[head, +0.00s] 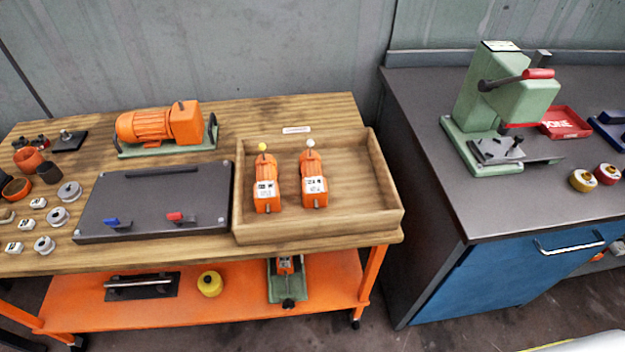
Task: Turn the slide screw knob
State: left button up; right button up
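Two dark knobs could be the slide screw knob, and I cannot tell which it is. One black knob (288,304) is at the front of a green fixture (285,284) on the lower orange shelf. The fixture is partly hidden under the tabletop and has an orange unit on it. The other is a small dark knob (517,142) on the slide plate of the green press (478,100) on the right bench. The press has a red-gripped lever (537,74). Neither of my grippers is in view.
A wooden tray (390,190) with two orange units (313,180) stands on the wooden table beside a dark panel (150,205). An orange motor (150,125) is behind. The grey benchtop's front is clear.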

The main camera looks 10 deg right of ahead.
aim_at(288, 303)
jog(key=k+j, duration=0.15)
jog(key=k, duration=0.25)
jog(key=i+l, duration=0.1)
jog(key=l, duration=0.2)
jog(key=i+l, duration=0.1)
jog(key=l, duration=0.25)
jog(key=i+l, duration=0.1)
jog(key=l, duration=0.2)
jog(key=i+l+u, duration=0.1)
jog(key=l+u, duration=0.2)
jog(key=u, duration=0.15)
jog(key=l+u, duration=0.65)
jog(key=u, duration=0.65)
